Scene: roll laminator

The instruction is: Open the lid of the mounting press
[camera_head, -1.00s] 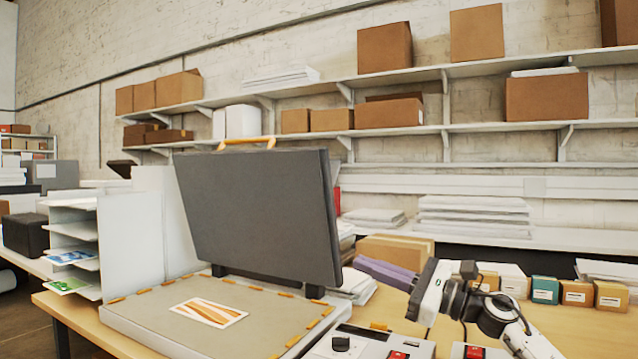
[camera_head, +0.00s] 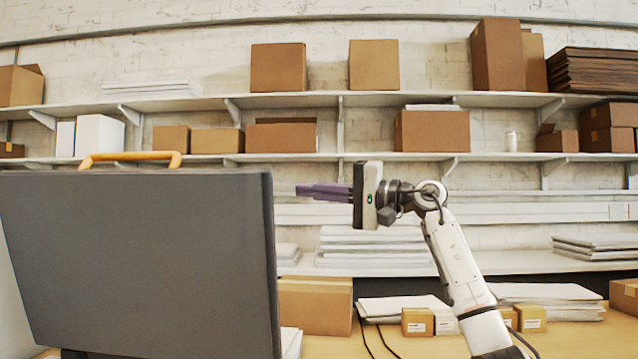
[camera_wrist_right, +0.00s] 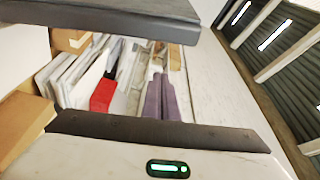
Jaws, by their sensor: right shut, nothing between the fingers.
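The press lid (camera_head: 140,265) is a large dark grey panel that stands raised and steep at the left of the head view. An orange handle (camera_head: 130,156) sits on its top edge. The press base is out of the head view. My right gripper (camera_head: 298,191) is to the right of the lid, near the height of its top edge. Its purple fingers are shut and empty, and point left toward the lid. They also show in the wrist view (camera_wrist_right: 162,75). A dark slab (camera_wrist_right: 110,14) crosses the top of that view, apparently the lid. My left gripper is out of view.
A cardboard box (camera_head: 315,305) and small yellow boxes (camera_head: 417,322) stand on the table behind. Stacks of white sheets (camera_head: 370,245) lie on the back counter. Wall shelves (camera_head: 340,100) hold several cartons. There is open air around my right gripper.

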